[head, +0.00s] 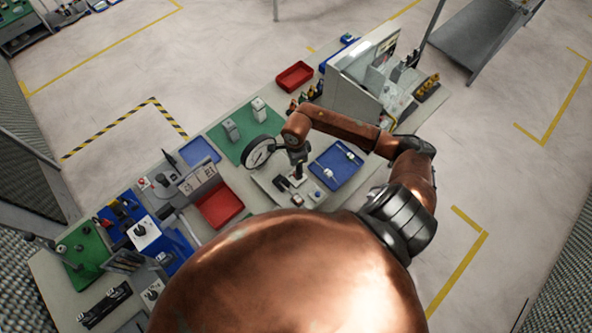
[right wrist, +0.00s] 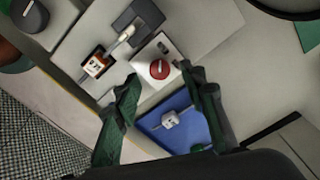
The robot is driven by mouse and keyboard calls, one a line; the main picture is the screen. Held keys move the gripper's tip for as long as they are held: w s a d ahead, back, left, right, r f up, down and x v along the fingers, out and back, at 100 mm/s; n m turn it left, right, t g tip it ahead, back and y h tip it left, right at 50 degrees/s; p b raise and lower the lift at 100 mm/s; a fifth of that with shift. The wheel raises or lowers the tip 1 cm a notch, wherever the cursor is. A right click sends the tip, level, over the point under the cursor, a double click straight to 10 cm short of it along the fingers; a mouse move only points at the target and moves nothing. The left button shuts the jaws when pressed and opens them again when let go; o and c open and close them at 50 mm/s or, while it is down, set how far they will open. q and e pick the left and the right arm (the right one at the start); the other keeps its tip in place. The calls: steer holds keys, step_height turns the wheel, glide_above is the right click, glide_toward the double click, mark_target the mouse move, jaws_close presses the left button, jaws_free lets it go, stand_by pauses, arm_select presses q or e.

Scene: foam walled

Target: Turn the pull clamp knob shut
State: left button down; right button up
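A white block (right wrist: 168,82) with a round red knob (right wrist: 159,69) stands on a pale fixture plate (right wrist: 85,45) in the right wrist view. The red knob has a light bar across its face and looks like the clamp knob. My right gripper (right wrist: 165,79) has its two dark green fingers spread, one on each side of the block in the picture, with nothing held between them. I cannot tell whether they touch it. In the head view my right gripper (head: 298,168) points down over the fixture plate (head: 265,183), partly hiding it. My left gripper is out of view.
A blue tray (head: 350,178) with white connectors lies right of the gripper. A black clamp part (right wrist: 137,20) and an orange-and-white part (right wrist: 97,64) sit beside the knob. A red tray (head: 221,207) is further left.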

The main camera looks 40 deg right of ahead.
steer(key=shift+f, duration=1.6)
steer(key=shift+c, duration=0.2)
jaws_close()
